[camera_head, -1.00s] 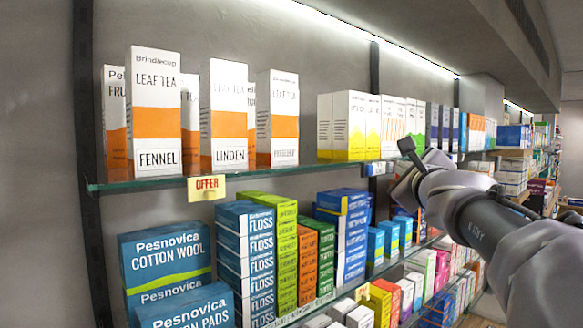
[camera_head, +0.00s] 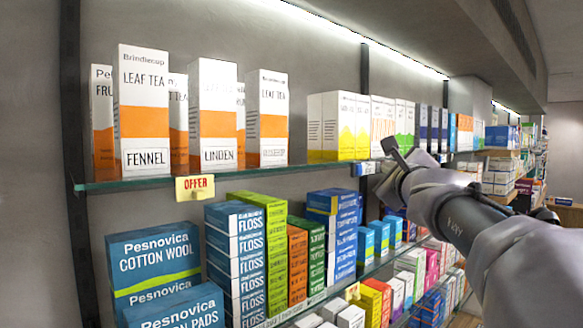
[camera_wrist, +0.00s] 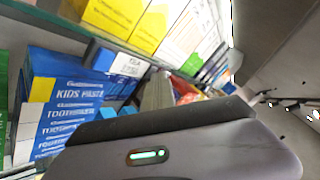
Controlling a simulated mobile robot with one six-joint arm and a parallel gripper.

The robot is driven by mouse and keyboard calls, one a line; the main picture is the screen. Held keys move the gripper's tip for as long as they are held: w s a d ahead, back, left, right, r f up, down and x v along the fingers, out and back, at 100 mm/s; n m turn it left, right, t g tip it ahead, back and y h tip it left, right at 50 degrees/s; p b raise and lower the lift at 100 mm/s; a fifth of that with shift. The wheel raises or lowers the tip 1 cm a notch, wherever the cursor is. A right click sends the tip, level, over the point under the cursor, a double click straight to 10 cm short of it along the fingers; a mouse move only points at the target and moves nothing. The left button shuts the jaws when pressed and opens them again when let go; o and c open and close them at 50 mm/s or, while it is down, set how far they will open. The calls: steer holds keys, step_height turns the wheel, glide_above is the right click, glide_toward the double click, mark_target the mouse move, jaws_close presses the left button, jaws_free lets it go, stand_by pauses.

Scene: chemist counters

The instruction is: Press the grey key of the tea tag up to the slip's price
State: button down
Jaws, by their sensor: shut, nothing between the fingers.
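The tea tag (camera_wrist: 128,63) is a small pale tag on the shelf edge, lettered TEA with a blurred price in the wrist view. In the head view, a small blue-and-white tag (camera_head: 366,168) sits on the upper shelf's edge, left of my gripper. The tag's grey key cannot be made out, and I cannot identify the slip. My gripper (camera_head: 392,148) is shut and empty in front of the upper shelf, just right of that tag. In the head view it appears apart from the tag; contact cannot be confirmed. Its dark and grey body fills the lower wrist view.
Leaf tea boxes (camera_head: 142,110) and yellow-white boxes (camera_head: 338,126) stand on the glass upper shelf (camera_head: 130,184). A yellow OFFER tag (camera_head: 195,187) hangs from its edge. Floss boxes (camera_head: 236,262) and toothpaste boxes (camera_wrist: 62,95) stack below. The aisle is to the right.

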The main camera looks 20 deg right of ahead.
steer(key=shift+s, duration=0.1)
steer(key=shift+s+d, duration=0.3)
steer(key=shift+s, duration=0.4)
steer(key=shift+s+d, duration=0.3)
steer(key=shift+s, duration=0.45)
steer(key=shift+s+d, duration=0.35)
steer(key=shift+s, duration=0.45)
steer(key=shift+s+d, duration=0.3)
steer(key=shift+s, duration=0.45)
